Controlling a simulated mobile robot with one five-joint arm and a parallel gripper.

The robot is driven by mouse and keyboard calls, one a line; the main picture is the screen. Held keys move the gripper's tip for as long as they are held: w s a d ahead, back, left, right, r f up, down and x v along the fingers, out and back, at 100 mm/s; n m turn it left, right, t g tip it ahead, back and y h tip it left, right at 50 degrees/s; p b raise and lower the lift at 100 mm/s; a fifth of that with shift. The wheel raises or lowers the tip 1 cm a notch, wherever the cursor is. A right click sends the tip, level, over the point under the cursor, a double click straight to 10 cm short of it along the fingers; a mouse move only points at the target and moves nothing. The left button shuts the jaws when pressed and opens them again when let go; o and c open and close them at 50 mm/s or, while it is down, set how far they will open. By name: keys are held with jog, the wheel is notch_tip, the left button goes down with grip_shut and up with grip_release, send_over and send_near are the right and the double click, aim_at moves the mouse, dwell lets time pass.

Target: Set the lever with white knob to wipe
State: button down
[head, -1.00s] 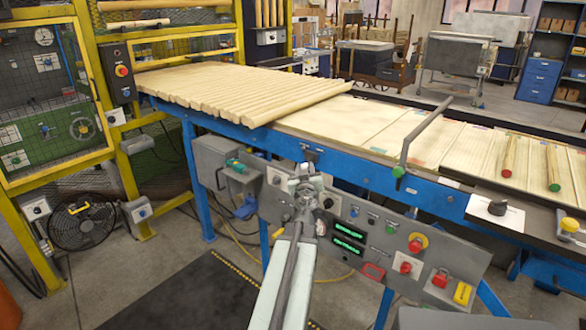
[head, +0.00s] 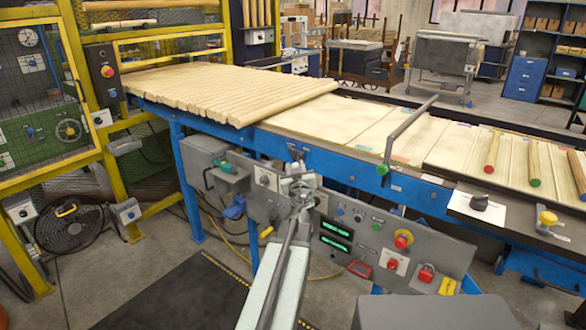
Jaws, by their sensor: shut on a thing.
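My gripper (head: 299,184) is at the upper edge of the grey control panel (head: 345,215), just below the blue rail of the bench. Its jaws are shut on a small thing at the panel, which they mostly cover. This appears to be the lever with white knob. The knob, the lever's angle and any wipe mark cannot be made out behind the gripper. My arm reaches up to it from the bottom of the view.
A grey bar (head: 410,130) crosses the bench above. Dark mat (head: 180,295) lies on the floor.

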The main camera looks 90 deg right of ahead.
jog(key=shift+s, duration=0.2)
dwell(0.3)
jog(key=c, duration=1.1)
grip_release()
jog(key=shift+d, duration=0.1)
jog(key=shift+o, duration=0.2)
jog(key=shift+w, duration=0.15)
